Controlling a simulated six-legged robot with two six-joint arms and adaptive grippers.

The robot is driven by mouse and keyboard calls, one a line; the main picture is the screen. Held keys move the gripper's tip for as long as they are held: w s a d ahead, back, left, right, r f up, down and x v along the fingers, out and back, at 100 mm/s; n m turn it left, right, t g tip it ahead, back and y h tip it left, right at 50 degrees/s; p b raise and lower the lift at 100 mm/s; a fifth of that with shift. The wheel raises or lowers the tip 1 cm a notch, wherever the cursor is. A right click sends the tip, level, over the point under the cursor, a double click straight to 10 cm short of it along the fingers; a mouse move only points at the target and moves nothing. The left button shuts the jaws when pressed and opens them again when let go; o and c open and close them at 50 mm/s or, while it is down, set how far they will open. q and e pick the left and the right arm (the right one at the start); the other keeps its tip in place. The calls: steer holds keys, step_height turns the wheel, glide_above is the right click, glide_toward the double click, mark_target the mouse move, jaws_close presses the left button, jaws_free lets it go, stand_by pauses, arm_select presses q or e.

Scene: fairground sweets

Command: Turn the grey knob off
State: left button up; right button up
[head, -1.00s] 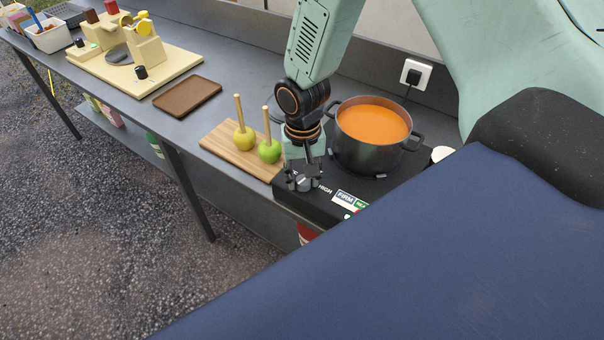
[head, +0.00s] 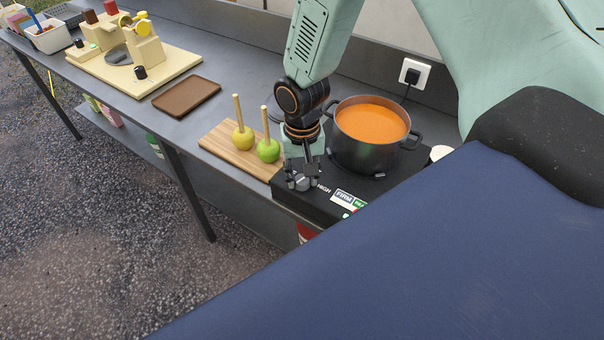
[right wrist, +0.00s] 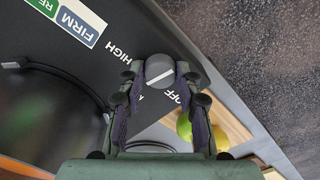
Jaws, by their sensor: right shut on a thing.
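The grey knob (head: 302,184) is on the front left of the black hot plate (head: 318,207). My right gripper (head: 301,174) points down at it and is shut on it. In the right wrist view the knob (right wrist: 160,71) sits between the two fingertips, with a pale line across its face. The word HIGH is printed to its upper left and OFF to its lower right. I cannot tell for sure which end of the line is the pointer. My left gripper is out of view.
A pot (head: 367,152) of orange liquid stands on the hot plate, close behind my right gripper. A wooden board (head: 222,148) with a yellow and a green apple on sticks lies to the left. A brown tray (head: 187,97) lies farther left.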

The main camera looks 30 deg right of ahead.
mark_target(302, 179)
steer(key=shift+w+r, duration=0.1)
steer(key=shift+w, duration=0.15)
stand_by(0.3)
steer(key=o, duration=0.8)
steer(key=shift+c, duration=0.2)
steer(key=o, duration=0.4)
steer(key=shift+s+d, duration=0.1)
step_height(302, 179, up, 12)
steer(key=shift+s, duration=0.1)
